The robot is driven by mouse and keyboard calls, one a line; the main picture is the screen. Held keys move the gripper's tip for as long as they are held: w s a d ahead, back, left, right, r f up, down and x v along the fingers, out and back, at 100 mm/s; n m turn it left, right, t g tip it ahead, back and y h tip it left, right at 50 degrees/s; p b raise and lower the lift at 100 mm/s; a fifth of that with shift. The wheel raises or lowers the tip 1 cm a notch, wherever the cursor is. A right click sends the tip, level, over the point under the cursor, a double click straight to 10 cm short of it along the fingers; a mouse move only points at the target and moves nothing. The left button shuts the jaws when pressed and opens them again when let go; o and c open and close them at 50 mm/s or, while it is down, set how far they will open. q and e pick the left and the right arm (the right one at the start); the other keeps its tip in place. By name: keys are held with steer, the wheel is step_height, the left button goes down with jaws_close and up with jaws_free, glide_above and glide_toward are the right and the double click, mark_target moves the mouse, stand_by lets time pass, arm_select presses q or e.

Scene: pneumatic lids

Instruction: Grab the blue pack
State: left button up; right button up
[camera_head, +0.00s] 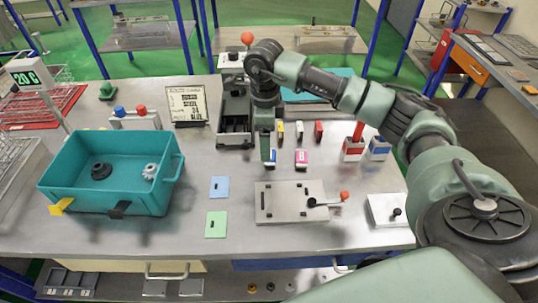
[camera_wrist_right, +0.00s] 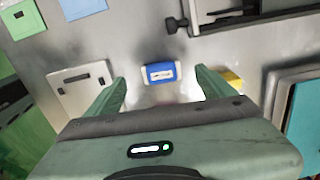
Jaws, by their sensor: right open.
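The blue pack (camera_head: 270,158) stands upright on the metal table, partly hidden behind my right gripper (camera_head: 267,143). My left gripper is not in view.
A pink pack (camera_head: 301,158), a white-and-black pack (camera_head: 299,130) and a red pack (camera_head: 318,130) stand to the right. A grey plate with a red-knobbed lever (camera_head: 285,207) is in front. A teal bin (camera_head: 105,193) stands at left, with blue (camera_head: 219,187) and green (camera_head: 216,225) cards beside it.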

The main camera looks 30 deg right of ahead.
steer(key=f, duration=0.1)
steer(key=f+p, duration=0.1)
steer(key=f, duration=0.1)
steer(key=f+p, duration=0.1)
steer(key=shift+s+d+f, duration=0.1)
steer(key=shift+d+f, duration=0.15)
steer(key=shift+f, duration=0.45)
steer(key=shift+c, duration=0.3)
steer(key=c, duration=1.4)
steer(key=shift+o, duration=0.2)
